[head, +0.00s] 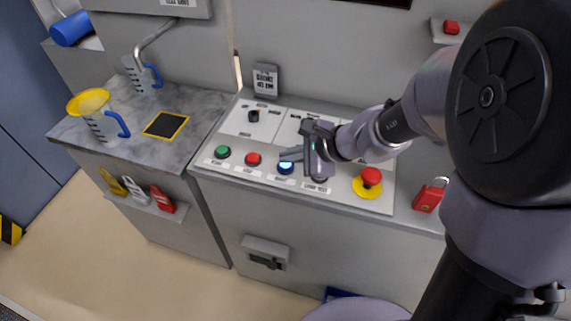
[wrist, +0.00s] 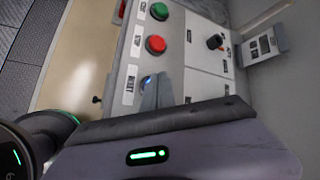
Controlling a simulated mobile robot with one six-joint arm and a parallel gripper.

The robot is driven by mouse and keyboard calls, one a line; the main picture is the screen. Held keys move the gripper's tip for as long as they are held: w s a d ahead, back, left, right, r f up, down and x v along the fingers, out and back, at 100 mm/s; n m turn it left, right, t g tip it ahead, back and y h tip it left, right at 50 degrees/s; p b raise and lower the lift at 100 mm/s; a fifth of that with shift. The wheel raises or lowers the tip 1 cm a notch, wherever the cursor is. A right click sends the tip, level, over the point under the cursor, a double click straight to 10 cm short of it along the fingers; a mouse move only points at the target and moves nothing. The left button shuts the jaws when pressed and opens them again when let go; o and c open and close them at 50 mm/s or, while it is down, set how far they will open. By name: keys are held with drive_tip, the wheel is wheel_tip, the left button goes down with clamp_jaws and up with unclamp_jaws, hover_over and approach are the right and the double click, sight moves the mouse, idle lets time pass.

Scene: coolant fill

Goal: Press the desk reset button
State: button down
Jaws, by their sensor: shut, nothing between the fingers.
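The blue reset button (head: 285,169) sits on the sloped desk panel, to the right of the red button, and looks lit. In the wrist view the reset button (wrist: 146,81) is mostly hidden behind my fingertips, beside its white label. My gripper (head: 287,157) is shut and empty, with its fingertips over the top edge of the blue button. In the wrist view my gripper (wrist: 156,88) shows its fingers at the button. I cannot tell whether they touch it or hover just above.
A green button (head: 222,152) and red button (head: 253,159) lie left of the reset. A red mushroom button on a yellow base (head: 368,190) is to the right. A black knob (head: 254,116) stands behind. A yellow funnel in a jug (head: 90,101) is on the left counter.

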sight(289, 166)
drive_tip(key=shift+f+b, duration=0.55)
drive_tip(key=shift+b, duration=0.05)
idle(0.6)
drive_tip(key=shift+r, duration=0.1)
drive_tip(key=shift+r+p, duration=0.75)
drive_tip(key=shift+r, duration=0.1)
drive_tip(key=shift+r, duration=0.1)
wheel_tip(289, 166, up, 5)
drive_tip(key=p, duration=0.4)
idle(0.4)
